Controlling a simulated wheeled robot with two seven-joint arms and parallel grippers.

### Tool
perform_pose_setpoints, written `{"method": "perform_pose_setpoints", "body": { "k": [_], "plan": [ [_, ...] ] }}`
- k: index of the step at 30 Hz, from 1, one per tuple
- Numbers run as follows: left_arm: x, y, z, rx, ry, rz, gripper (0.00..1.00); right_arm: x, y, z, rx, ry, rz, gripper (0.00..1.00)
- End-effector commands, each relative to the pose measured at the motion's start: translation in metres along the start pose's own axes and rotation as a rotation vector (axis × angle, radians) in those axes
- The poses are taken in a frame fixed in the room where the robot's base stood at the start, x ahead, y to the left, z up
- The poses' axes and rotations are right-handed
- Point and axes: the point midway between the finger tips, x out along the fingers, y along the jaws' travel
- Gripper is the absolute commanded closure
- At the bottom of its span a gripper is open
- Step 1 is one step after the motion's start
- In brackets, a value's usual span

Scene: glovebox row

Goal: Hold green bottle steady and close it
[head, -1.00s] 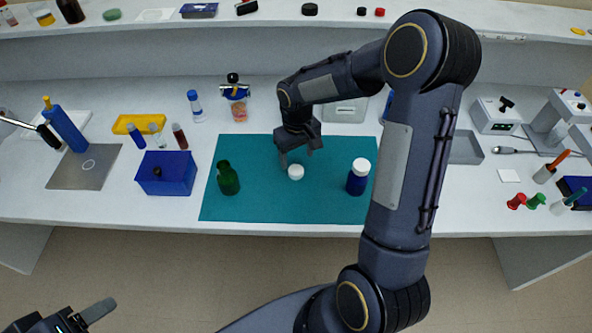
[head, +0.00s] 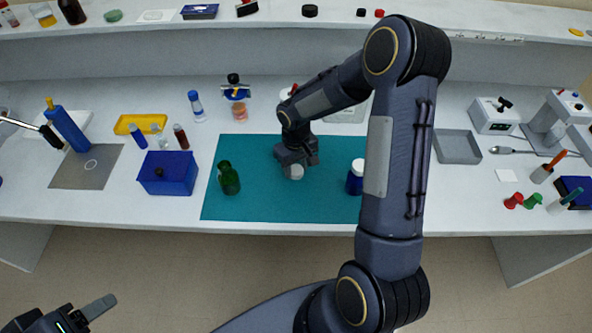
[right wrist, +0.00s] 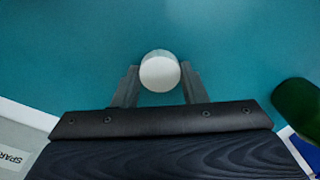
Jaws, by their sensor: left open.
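A green bottle (head: 229,181) stands upright on the left part of the teal mat (head: 258,206), with no cap on its neck. It shows partly in the right wrist view (right wrist: 298,108) at the right edge. A white cap (right wrist: 160,73) sits between the fingertips of my right gripper (head: 294,166) and fills the gap between them. The cap is low at the mat; I cannot tell whether it touches it. My left gripper (head: 88,314) is open and empty at the lower left, in front of the bench and far from the bottle.
A blue bottle with a white cap (head: 356,179) stands on the mat, partly behind my right arm. A blue box (head: 167,178) is left of the green bottle. Small vials and a yellow tray (head: 139,124) lie behind it. The mat's front middle is clear.

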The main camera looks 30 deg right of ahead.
Motion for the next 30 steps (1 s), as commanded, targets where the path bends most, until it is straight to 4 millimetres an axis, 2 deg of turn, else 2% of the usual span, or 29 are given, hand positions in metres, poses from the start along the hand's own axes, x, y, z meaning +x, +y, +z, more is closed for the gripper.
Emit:
{"method": "perform_pose_setpoints", "body": {
  "k": [1, 3, 13, 17, 20, 28, 30],
  "plan": [
    [0.000, 0.000, 0.000, 0.000, 0.000, 0.000, 0.41, 0.000, 0.000, 0.000, 0.000, 0.000, 0.000, 0.74],
    [0.000, 0.000, 0.000, 0.000, 0.000, 0.000, 0.41, 0.000, 0.000, 0.000, 0.000, 0.000, 0.000, 0.83],
    [0.000, 0.000, 0.000, 0.000, 0.000, 0.000, 0.41, -0.004, 0.000, 0.000, 0.000, 0.001, 0.000, 0.83],
    [0.002, -0.001, 0.001, 0.000, 0.000, 0.000, 0.41, -0.016, 0.001, -0.001, 0.001, 0.004, 0.001, 0.83],
    [0.003, -0.002, 0.002, 0.000, 0.000, 0.000, 0.41, -0.034, 0.000, -0.001, 0.002, 0.006, 0.001, 0.83],
    [0.017, -0.008, 0.009, 0.000, 0.000, 0.000, 0.41, -0.093, -0.049, 0.023, -0.005, 0.009, 0.000, 0.83],
    [0.022, -0.010, 0.011, 0.000, 0.000, 0.000, 0.41, -0.098, -0.066, 0.032, -0.009, 0.005, 0.000, 0.83]
  ]
}}
